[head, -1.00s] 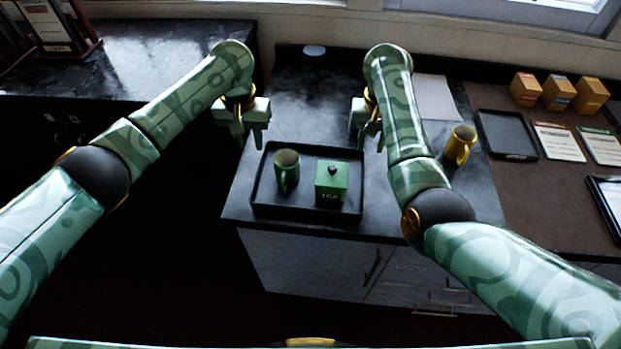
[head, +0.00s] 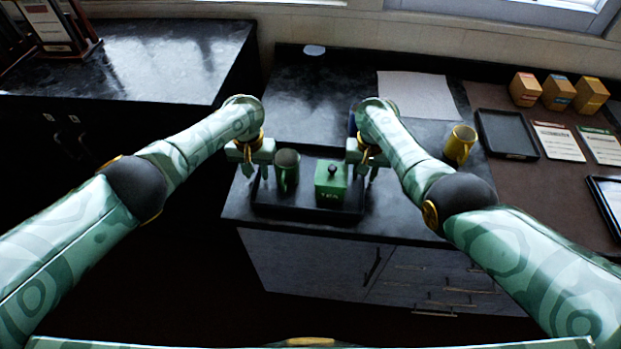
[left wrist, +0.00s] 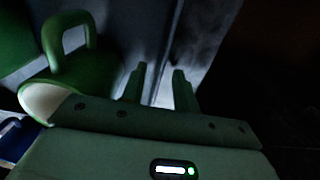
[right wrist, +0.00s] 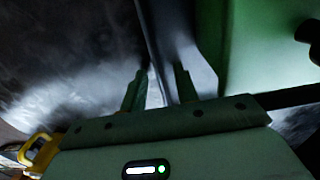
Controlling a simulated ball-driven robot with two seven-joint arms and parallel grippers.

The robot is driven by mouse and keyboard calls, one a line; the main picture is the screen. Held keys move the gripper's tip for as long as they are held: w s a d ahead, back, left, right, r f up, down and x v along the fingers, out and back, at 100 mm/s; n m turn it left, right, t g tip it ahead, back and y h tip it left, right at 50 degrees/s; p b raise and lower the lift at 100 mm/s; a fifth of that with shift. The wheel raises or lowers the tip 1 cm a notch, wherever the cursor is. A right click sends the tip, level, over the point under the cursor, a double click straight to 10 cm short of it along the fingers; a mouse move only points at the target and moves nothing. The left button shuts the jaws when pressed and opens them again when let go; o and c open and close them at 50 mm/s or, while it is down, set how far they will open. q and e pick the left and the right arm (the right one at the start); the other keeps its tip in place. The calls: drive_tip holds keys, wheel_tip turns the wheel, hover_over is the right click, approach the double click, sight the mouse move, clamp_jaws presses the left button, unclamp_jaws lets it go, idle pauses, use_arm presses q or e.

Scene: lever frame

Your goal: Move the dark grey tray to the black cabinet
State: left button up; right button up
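The dark grey tray (head: 305,213) lies on the dark-topped counter in the head view, with a green mug (head: 287,174) and a green tea box (head: 331,182) upright on it. My left gripper (head: 256,172) is at the tray's left side and my right gripper (head: 366,173) at its right side. In the left wrist view the fingers (left wrist: 160,88) are apart with the tray's rim between them. In the right wrist view the fingers (right wrist: 160,86) are also apart around the rim. The black cabinet (head: 130,65) stands at the back left, its top mostly bare.
A gap separates the cabinet from the counter (head: 405,225). A yellow mug (head: 460,144) and a pale sheet (head: 420,95) lie right of my right arm. Farther right are a black tray (head: 507,134), cards and several small boxes (head: 558,93). A framed stand (head: 52,27) is on the cabinet.

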use_arm(q)
clamp_jaws()
use_arm(e)
clamp_jaws()
use_arm(q)
drive_tip(key=shift+r, duration=0.1)
use_arm(e)
drive_tip(key=shift+w+r, duration=0.1)
